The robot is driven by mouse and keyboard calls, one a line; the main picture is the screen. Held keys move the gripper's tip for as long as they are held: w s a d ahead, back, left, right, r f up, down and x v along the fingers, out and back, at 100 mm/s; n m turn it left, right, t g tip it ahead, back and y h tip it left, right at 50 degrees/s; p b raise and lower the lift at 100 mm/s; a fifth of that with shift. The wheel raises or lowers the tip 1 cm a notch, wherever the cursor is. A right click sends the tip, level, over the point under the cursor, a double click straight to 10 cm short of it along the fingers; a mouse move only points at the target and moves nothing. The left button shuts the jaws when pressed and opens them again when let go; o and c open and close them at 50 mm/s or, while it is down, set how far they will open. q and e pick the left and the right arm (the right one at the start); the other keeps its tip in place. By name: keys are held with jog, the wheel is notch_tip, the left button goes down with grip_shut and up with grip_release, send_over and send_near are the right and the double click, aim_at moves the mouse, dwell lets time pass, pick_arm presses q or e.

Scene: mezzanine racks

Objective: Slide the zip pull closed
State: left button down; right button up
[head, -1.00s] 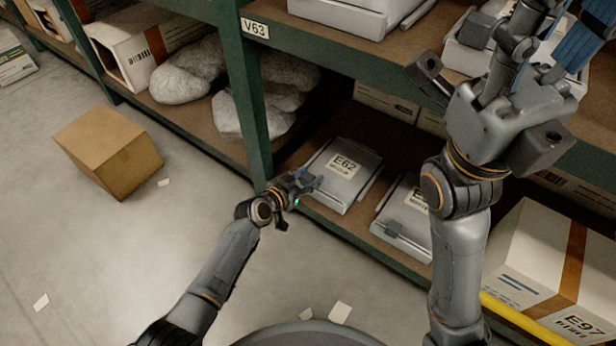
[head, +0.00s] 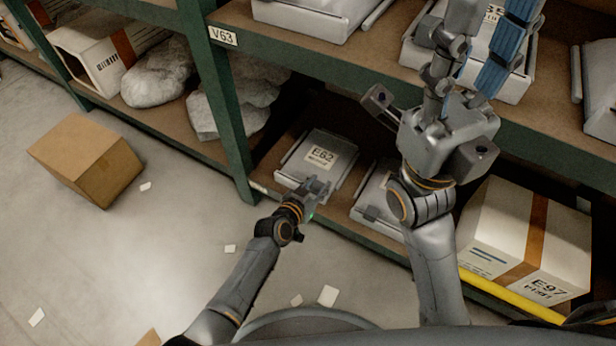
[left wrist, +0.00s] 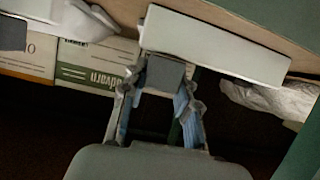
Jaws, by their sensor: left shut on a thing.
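A flat grey case labelled E62 (head: 339,151) lies on the lower shelf. My left gripper (head: 317,187) is at its front edge, near the middle of that side. In the left wrist view the fingers, with blue inner pads, are shut on a small grey block, the zip pull (left wrist: 165,73), against the pale case edge (left wrist: 215,48). In the head view the gripper hides the pull. My right gripper (head: 470,60) is raised in front of the upper shelf, away from the case; its fingertips are cut off by the top edge of the picture.
A second grey case (head: 368,190) lies right of E62, partly behind my right arm. A white box marked E97 (head: 505,225) stands further right, near a yellow bar (head: 512,297). A green post (head: 226,120) rises left of E62. A cardboard box (head: 85,160) is on the floor.

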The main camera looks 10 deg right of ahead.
pick_arm(q)
jog(key=c, duration=1)
grip_release()
jog(key=shift+o, duration=0.2)
jog(key=v, duration=1.2)
jog(key=shift+s+a+f, duration=0.1)
jog(key=shift+f, duration=0.1)
